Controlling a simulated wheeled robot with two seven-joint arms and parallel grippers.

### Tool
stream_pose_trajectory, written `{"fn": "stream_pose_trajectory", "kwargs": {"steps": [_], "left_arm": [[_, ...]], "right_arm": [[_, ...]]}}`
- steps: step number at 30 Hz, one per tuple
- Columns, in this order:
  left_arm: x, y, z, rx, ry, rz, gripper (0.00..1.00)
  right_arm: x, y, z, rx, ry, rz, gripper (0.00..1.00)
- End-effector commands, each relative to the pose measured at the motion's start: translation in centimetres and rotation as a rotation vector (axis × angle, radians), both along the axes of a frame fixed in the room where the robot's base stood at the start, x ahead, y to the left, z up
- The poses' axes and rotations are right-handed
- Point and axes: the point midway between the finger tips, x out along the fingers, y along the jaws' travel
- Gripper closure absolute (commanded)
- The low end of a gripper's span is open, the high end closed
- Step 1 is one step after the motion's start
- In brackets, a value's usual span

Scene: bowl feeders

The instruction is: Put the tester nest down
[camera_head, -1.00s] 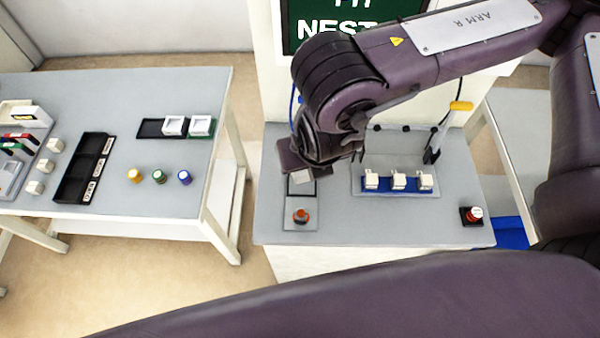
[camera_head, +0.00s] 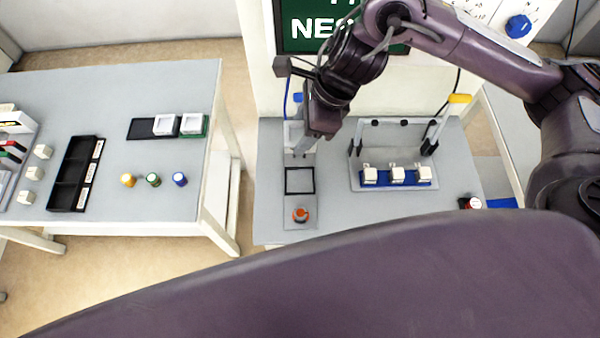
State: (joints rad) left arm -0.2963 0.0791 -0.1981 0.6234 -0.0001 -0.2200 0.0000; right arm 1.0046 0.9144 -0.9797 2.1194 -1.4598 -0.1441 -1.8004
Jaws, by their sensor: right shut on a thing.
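My right gripper (camera_head: 302,151) points down over the back of the narrow grey plate at the left of the tester bench. It is shut on a pale piece, which I take to be the tester nest (camera_head: 292,133); the gripper hides much of it. Whether the nest touches anything beneath it, I cannot tell. Just in front of the gripper, a black square frame (camera_head: 300,193) on the plate is empty. My left gripper is not in view.
An orange-red button (camera_head: 301,214) sits in front of the frame. To the right, a fixture (camera_head: 397,177) holds several white blocks on a blue strip, with upright clamps behind. The left table (camera_head: 130,95) carries a black tray (camera_head: 68,186), coloured pegs and two white nests (camera_head: 165,125).

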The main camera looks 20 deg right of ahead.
Motion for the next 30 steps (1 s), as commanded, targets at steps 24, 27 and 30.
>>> {"fn": "stream_pose_trajectory", "kwargs": {"steps": [24,27,30], "left_arm": [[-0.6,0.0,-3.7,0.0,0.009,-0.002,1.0],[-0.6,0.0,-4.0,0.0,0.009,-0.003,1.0],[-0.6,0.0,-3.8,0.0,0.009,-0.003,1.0]], "right_arm": [[-0.1,0.1,-15.4,0.001,0.002,-0.003,0.72],[-0.2,0.0,-16.7,0.0,0.007,-0.005,0.72],[-0.2,0.0,-18.0,0.0,0.006,-0.004,0.72]]}}
